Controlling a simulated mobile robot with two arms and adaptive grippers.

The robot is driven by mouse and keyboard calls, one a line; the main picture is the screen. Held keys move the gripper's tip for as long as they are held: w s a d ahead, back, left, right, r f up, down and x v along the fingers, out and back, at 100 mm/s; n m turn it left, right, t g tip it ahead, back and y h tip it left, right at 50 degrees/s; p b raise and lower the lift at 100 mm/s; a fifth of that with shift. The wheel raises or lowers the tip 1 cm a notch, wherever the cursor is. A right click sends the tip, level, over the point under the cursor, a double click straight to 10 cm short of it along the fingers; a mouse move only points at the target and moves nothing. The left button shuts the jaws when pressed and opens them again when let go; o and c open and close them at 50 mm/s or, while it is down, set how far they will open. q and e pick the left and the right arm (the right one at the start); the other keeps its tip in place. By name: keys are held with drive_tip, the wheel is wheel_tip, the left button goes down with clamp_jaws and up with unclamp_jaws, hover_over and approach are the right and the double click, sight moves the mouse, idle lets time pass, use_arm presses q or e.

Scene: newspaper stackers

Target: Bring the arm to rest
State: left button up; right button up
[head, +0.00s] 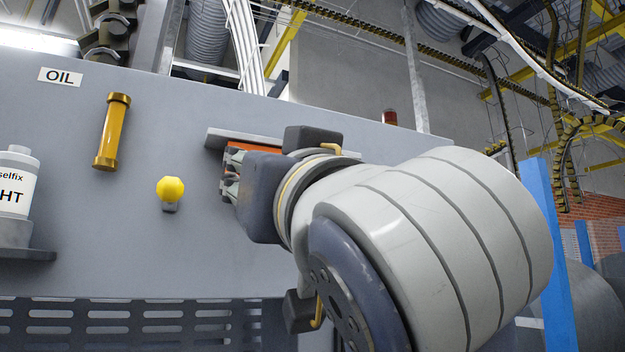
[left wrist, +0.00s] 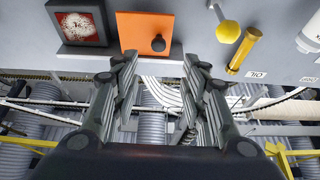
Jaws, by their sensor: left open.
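My left arm (head: 440,240) reaches across the head view in front of a grey machine panel. Its gripper (head: 228,177) points at the panel, and the wrist hides much of it there. In the left wrist view, which is upside down, the gripper (left wrist: 158,65) is open with a wide, empty gap between its fingers. An orange plate (left wrist: 143,28) with a black knob (left wrist: 158,44) lies beyond the fingertips. I cannot tell whether the fingers touch anything. My right gripper is not in view.
A yellow knob (head: 170,189), an amber tube (head: 112,131) and an OIL label (head: 60,76) are on the panel (head: 60,140). A white bottle (head: 14,185) stands at the left edge. A framed red-and-white dial (left wrist: 80,24) is beside the orange plate. A blue post (head: 551,250) rises at right.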

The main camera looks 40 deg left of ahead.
use_arm(q)
drive_tip(key=shift+v, duration=0.75)
drive_tip(key=shift+w+a+f, duration=0.1)
